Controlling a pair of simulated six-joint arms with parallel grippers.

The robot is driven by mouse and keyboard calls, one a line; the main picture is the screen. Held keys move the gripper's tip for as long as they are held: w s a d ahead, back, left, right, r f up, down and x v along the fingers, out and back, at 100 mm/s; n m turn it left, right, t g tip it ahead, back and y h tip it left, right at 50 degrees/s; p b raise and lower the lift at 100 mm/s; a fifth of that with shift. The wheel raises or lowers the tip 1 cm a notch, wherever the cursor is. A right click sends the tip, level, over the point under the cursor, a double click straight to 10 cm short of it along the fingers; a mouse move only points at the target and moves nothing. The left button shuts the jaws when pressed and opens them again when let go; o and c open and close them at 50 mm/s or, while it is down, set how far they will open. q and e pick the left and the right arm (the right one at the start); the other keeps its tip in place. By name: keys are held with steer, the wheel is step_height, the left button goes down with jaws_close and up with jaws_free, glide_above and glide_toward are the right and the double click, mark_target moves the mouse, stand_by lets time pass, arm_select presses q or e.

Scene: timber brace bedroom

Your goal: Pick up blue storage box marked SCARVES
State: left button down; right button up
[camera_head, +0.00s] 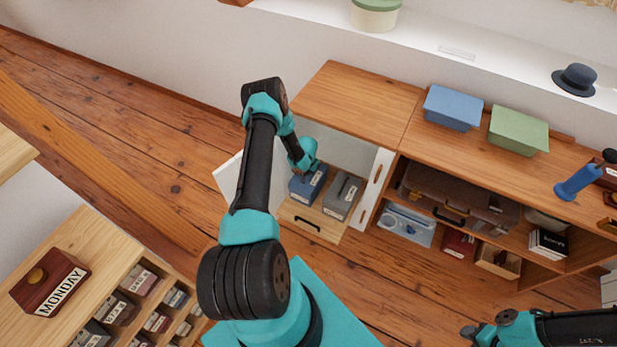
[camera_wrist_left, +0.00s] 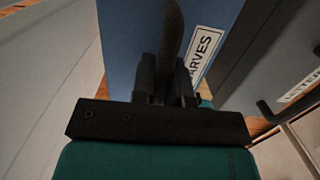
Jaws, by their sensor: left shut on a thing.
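The blue storage box (camera_head: 309,187) stands in the open cabinet compartment in the head view, left of a grey box (camera_head: 343,196). In the left wrist view the blue box (camera_wrist_left: 122,50) fills the middle, with a white label (camera_wrist_left: 205,50) showing "ARVES". My left gripper (camera_wrist_left: 168,85) is shut on a dark upright handle on the front of the blue box. In the head view my left gripper (camera_head: 308,170) is at the box, its fingers partly hidden by the wrist. My right arm shows at the lower right of the head view; its jaw opening is unclear.
The grey box (camera_wrist_left: 275,60) is close on the right in the wrist view. White cabinet doors stand open on both sides (camera_head: 229,181) (camera_head: 374,188). Blue and green boxes (camera_head: 453,106) (camera_head: 518,129) sit on the cabinet top.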

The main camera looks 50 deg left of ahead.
arm_select(q)
step_height(320, 180, up, 11)
steer(key=shift+f, duration=0.2)
stand_by(0.4)
steer(key=shift+s, duration=0.1)
stand_by(0.5)
